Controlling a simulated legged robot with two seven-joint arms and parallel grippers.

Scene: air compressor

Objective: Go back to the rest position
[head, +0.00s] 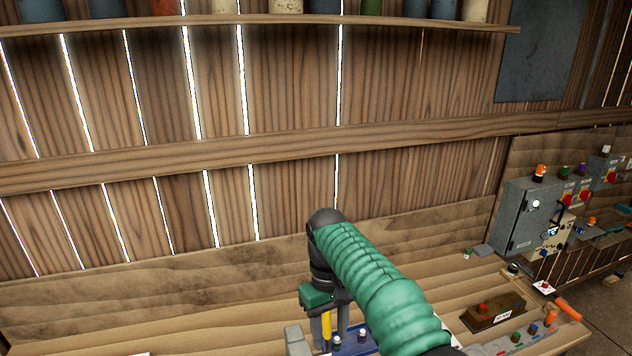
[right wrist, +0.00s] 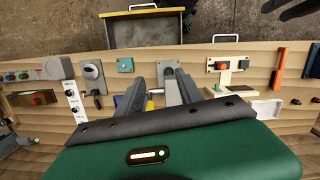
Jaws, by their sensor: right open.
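My right arm with its green sleeve reaches in from the bottom right of the head view. Its right gripper (head: 329,338) points down over the workbench (head: 240,300). In the right wrist view the right gripper (right wrist: 155,80) shows two grey fingers spread apart with nothing held between them. A yellow part (head: 326,324) shows by the fingers in the head view. Whether the fingertips touch anything below cannot be told. My left gripper is not seen in the head view.
A grey control box (head: 528,215) with buttons stands at the right. A brown box with buttons (head: 492,312) and an orange-handled item (head: 567,309) lie on the bench. A wooden shelf (head: 260,23) with several cans runs above. An open drawer (right wrist: 143,25) shows in the wrist view.

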